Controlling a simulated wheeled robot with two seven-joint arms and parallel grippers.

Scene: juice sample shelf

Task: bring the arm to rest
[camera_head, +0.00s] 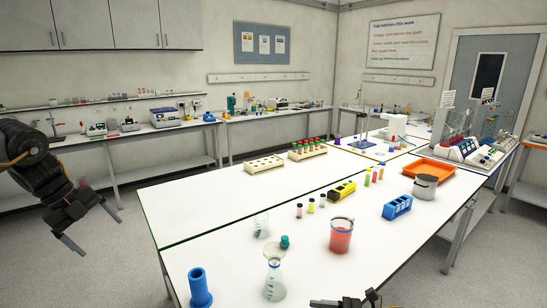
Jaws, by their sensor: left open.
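My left arm comes in from the left edge. My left gripper (92,228) hangs over the floor, left of the white table (190,215) and clear of it. Its two fingers are spread apart with nothing between them. Only a small part of my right gripper (345,302) shows at the bottom edge, over the front of the table near a glass flask (274,278). Most of it is cut off, so its jaws cannot be judged.
On the table stand a blue cylinder (200,288), a beaker of red liquid (341,236), a blue rack (397,207), a yellow rack (342,191), an orange tray (430,167) and a grey pot (425,187). The floor (115,265) around my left gripper is free.

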